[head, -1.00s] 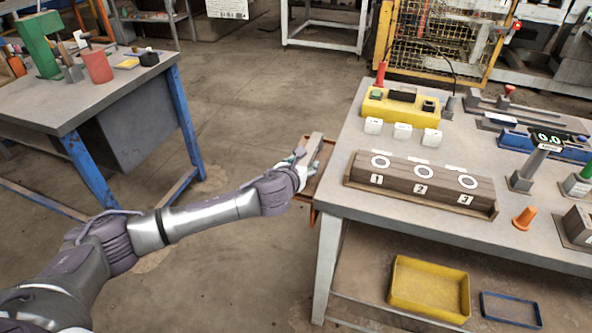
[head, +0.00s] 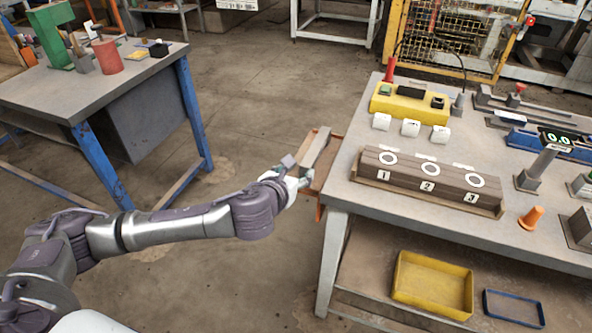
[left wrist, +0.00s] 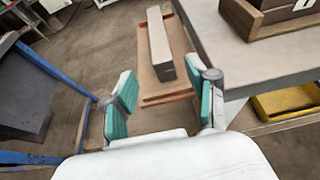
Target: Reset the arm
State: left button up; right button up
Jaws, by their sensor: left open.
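My left gripper (head: 298,172) is at the left edge of the workbench in the head view. It is open and empty, with teal pads (left wrist: 118,112) (left wrist: 194,85) apart in the left wrist view. A long grey bar (left wrist: 160,48) lies in a shallow brown tray (left wrist: 148,80) ahead of the fingers. The bar also shows in the head view (head: 318,148), just beyond the gripper, on the tray at the bench side. My right gripper is not in view.
Another table (head: 60,100) stands left, with open floor between.

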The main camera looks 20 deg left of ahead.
pick_arm(q)
jog(key=s+d+f+n+g, duration=0.2)
jog(key=s+d+f+n, duration=0.15)
jog(key=s+n, duration=0.35)
jog(key=s+d+f+n+g, duration=0.2)
jog(key=s+f+n, duration=0.25)
jog(key=n, duration=0.35)
jog(key=s+a+f+n+g, duration=0.3)
jog(key=s+a+f+n, duration=0.1)
jog(key=s+n, duration=0.6)
jog(key=s+a+f+n+g, duration=0.3)
jog(key=s+n, duration=0.7)
jog(key=s, duration=0.1)
notch_tip(320, 180, down, 24)
jog(key=g+p, duration=0.1)
jog(key=p, duration=0.1)
jog(key=s+a+f+m+g+p, duration=0.1)
jog(key=s+a+f, duration=0.2)
jog(key=s+f, duration=1.1)
jog(key=s, duration=0.2)
jog(key=shift+s+f+g+y, duration=0.3)
jog(key=shift+s+y, duration=0.1)
